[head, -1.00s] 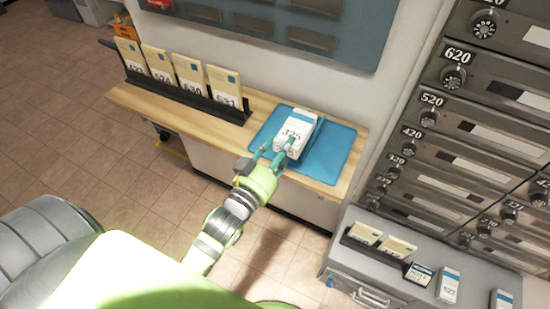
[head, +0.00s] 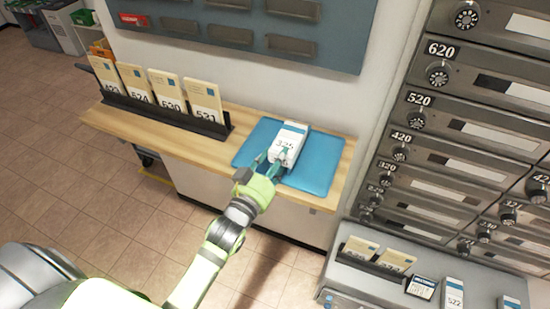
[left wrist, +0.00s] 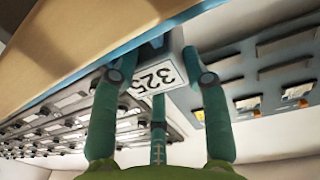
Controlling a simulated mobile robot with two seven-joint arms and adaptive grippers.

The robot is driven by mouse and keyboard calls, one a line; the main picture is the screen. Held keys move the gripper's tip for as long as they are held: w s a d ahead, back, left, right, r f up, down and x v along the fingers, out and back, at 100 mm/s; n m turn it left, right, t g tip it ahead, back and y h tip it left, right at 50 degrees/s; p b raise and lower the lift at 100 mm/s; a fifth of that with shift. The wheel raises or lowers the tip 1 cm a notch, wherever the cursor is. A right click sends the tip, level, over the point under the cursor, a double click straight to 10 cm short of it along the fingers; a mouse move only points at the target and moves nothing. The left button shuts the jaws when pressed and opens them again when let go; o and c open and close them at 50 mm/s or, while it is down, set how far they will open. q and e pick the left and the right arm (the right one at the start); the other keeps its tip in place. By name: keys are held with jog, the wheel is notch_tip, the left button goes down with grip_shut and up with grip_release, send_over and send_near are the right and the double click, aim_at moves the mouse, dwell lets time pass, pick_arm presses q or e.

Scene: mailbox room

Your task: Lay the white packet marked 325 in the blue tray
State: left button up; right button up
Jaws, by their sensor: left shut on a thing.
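The white packet marked 325 (head: 290,142) has a blue band and shows over the blue tray (head: 318,172) on the wooden counter. My left gripper (head: 272,163) is shut on the near end of the packet. In the left wrist view, the fingers (left wrist: 155,75) are on either side of the packet's 325 end (left wrist: 160,78). The packet lies flat or nearly so; I cannot tell whether its underside touches the tray. The fingers hide part of the near end. My right gripper is not in view.
A dark rack (head: 165,115) with several tan packets stands on the counter to the left. Grey numbered mailboxes (head: 450,130) rise at the right. A lower grey cabinet (head: 365,285) at the bottom right holds more packets. The tray's right part is bare.

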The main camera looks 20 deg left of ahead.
pick_arm(q)
jog(key=o, duration=1.2)
jog(key=shift+f, duration=0.1)
jog(key=shift+c, duration=0.4)
jog(key=shift+s, duration=0.1)
jog(key=shift+s+p, duration=0.4)
jog(key=s+p, duration=0.3)
jog(key=s, duration=0.8)
jog(key=shift+a, duration=0.2)
